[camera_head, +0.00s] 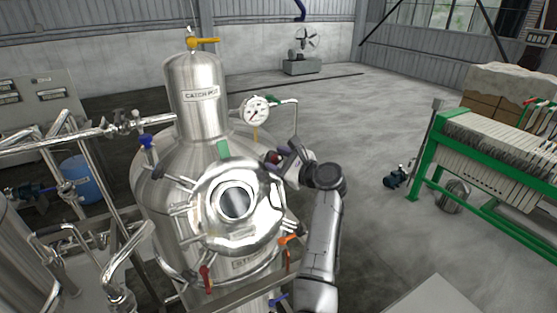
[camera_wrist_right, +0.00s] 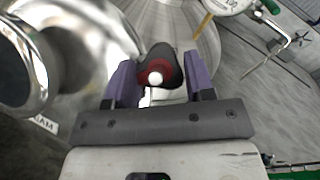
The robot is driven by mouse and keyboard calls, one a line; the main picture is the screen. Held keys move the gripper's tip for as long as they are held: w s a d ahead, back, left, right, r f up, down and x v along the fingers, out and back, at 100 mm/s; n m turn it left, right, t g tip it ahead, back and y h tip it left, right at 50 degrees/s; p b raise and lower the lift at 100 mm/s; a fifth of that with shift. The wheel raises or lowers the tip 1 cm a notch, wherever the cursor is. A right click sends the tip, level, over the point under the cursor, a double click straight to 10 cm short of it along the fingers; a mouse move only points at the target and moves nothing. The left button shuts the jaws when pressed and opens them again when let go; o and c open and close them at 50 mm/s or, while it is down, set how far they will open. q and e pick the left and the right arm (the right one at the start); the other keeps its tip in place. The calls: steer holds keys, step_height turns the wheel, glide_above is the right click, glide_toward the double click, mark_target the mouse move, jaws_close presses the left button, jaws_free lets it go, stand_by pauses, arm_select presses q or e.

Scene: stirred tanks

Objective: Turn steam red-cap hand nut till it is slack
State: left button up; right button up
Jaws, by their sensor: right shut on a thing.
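The red-cap hand nut (camera_wrist_right: 158,68) is a dark knob with a red cap and a pale centre dot. It sits at the edge of the shiny lid on the steel tank (camera_head: 160,205), and also shows small in the head view (camera_head: 272,157). My right gripper (camera_wrist_right: 161,80) has its two purple fingers on either side of the nut and is shut on it. In the head view the right gripper (camera_head: 283,157) reaches the lid's upper right edge, partly covered by its own wrist. How tight the nut is cannot be told. My left gripper is not in view.
The catch pot (camera_head: 200,100) rises behind the lid, with a pressure gauge (camera_head: 256,109) beside it. The lid's round sight glass (camera_head: 235,201) is left of my gripper. Orange (camera_head: 289,239) and red handles (camera_head: 206,278) stand along the lid's lower edge.

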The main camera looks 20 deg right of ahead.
steer(key=n+g, duration=0.1)
steer(key=n, duration=0.1)
steer(key=n+g+y+p, duration=0.1)
steer(key=n, duration=0.1)
steer(key=n+g, duration=0.1)
steer(key=n, duration=0.1)
steer(key=shift+w+d+r+n+g+y, duration=0.1)
steer(key=shift+d+r+n+g+y, duration=0.05)
steer(key=shift+r+n+g+y, duration=0.2)
steer(key=n+g+p, duration=0.2)
steer(key=n, duration=0.1)
steer(key=shift+n, duration=0.35)
steer(key=n+g+h, duration=0.1)
steer(key=n, duration=0.1)
steer(key=shift+w+n+g+p, duration=0.1)
steer(key=shift+n+g+p, duration=0.2)
steer(key=shift+g, duration=0.05)
steer(key=n+g, duration=0.1)
steer(key=n, duration=0.1)
steer(key=n+h, duration=0.1)
steer(key=shift+r+n+g+h, duration=0.1)
steer(key=shift+n+g+h, duration=0.15)
steer(key=shift+n+g, duration=0.15)
steer(key=shift+w+a+n+g+h, duration=0.15)
steer(key=shift+n+g+h, duration=0.35)
steer(key=shift+n+h, duration=0.8)
steer(key=shift+n, duration=0.4)
steer(key=o, duration=0.9)
